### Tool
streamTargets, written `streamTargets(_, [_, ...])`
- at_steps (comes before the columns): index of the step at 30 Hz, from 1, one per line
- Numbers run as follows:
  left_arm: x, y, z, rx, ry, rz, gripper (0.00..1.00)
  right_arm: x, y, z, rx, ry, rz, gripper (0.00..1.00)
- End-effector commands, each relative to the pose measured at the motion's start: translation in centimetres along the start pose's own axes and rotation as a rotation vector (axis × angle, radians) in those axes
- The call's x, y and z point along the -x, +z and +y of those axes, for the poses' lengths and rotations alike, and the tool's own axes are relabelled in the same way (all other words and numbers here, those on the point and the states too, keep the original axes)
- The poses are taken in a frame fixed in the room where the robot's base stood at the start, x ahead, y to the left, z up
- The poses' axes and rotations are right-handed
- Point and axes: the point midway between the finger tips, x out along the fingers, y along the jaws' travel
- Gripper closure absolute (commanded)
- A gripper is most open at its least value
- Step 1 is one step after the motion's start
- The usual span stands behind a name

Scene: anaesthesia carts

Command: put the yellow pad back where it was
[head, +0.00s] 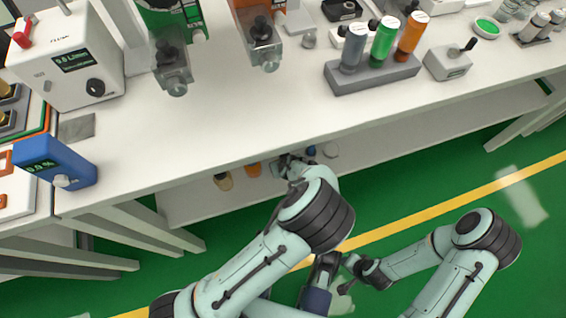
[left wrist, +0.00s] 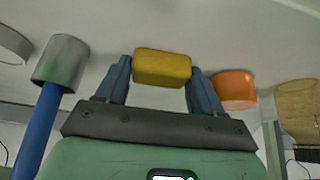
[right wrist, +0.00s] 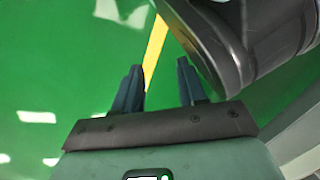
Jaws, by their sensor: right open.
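The yellow pad (left wrist: 162,67) sits between the two fingers of my left gripper (left wrist: 160,72) in the left wrist view, with both fingers against its sides. In the head view my left gripper (head: 287,166) reaches under the front edge of the white table, at the lower shelf. The pad cannot be made out there. My right gripper (right wrist: 158,78) is open and empty over the green floor in the right wrist view, with a dark arm joint of mine close by on the right.
The lower shelf (head: 210,205) holds an orange item (left wrist: 234,90), a tan item (left wrist: 300,108) and a grey-capped blue cylinder (left wrist: 62,62) near the pad. The white table top (head: 240,130) overhangs the shelf. A blue monitor box (head: 55,163) stands at its left.

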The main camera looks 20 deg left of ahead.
Motion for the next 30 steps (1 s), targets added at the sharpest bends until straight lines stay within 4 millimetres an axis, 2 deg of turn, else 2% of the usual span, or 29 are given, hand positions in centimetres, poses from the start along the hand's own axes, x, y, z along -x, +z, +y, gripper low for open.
streamTargets(1, [0.0,0.0,0.0,0.000,0.000,0.000,0.20,0.0,0.1,0.0,0.000,0.001,-0.002,0.59])
streamTargets(2, [0.0,0.0,0.0,0.000,0.000,0.000,0.10,0.0,0.1,0.0,0.000,0.001,-0.001,0.59])
streamTargets(3, [0.0,0.0,0.0,0.000,0.000,0.000,0.07,0.0,0.1,0.0,0.000,0.001,-0.001,0.59])
streamTargets(11, [0.1,-0.1,0.0,0.000,0.000,0.000,0.07,0.0,0.0,0.0,0.000,0.000,0.000,0.59])
streamTargets(14, [0.9,-0.2,0.1,-0.001,0.002,0.000,0.07,0.4,-0.3,-0.3,0.003,-0.005,0.011,0.59])
streamTargets(17, [2.5,-0.2,0.1,-0.001,0.002,0.001,0.07,1.3,-1.3,-1.2,0.013,-0.022,0.046,0.59])
streamTargets(24, [7.7,-0.3,0.1,-0.001,0.003,0.002,0.07,4.5,-4.2,-4.0,0.041,-0.072,0.152,0.59])
streamTargets(27, [9.6,-0.3,0.0,-0.001,0.002,0.001,0.07,5.2,-2.5,-4.1,0.044,-0.071,0.103,0.59])
streamTargets(30, [11.0,-0.3,0.1,-0.001,0.002,0.002,0.07,5.8,-1.5,-4.3,0.047,-0.073,0.077,0.59])
